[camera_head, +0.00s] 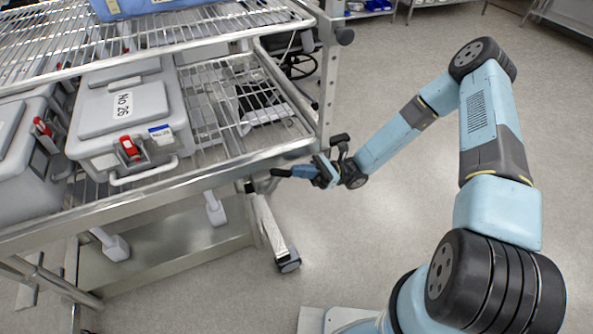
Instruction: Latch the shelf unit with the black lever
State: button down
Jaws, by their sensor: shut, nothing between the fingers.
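The shelf unit (200,180) is a metal wire-rack cart filling the left of the head view. A small dark part, which looks like the black lever (262,186), is at the right front corner under the shelf's metal edge. My gripper (281,173) is at that corner, its fingertips pointing left at the lever. The fingers are shut with nothing between them. They are close to the lever; I cannot tell whether they touch it. The lever's pivot and the latch are too small and partly hidden to make out.
A grey lidded box (125,110) labelled No 26, with a red clasp, sits on the shelf beside another grey box (22,150). The upper wire shelf (170,35) holds a blue item. A caster (288,262) stands below the corner. Floor right of the cart is open.

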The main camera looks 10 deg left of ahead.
jog(key=r+v, duration=0.1)
jog(key=v, duration=1.1)
jog(key=shift+w+d, duration=0.25)
jog(key=shift+d, duration=0.3)
jog(key=shift+r, duration=0.15)
jog(key=shift+g+y, duration=0.3)
jog(key=shift+y, duration=0.3)
jog(key=f, duration=0.5)
jog(key=shift+s+a, duration=0.15)
jog(key=shift+a, duration=0.1)
jog(key=shift+r, duration=0.1)
jog(key=x, duration=1.4)
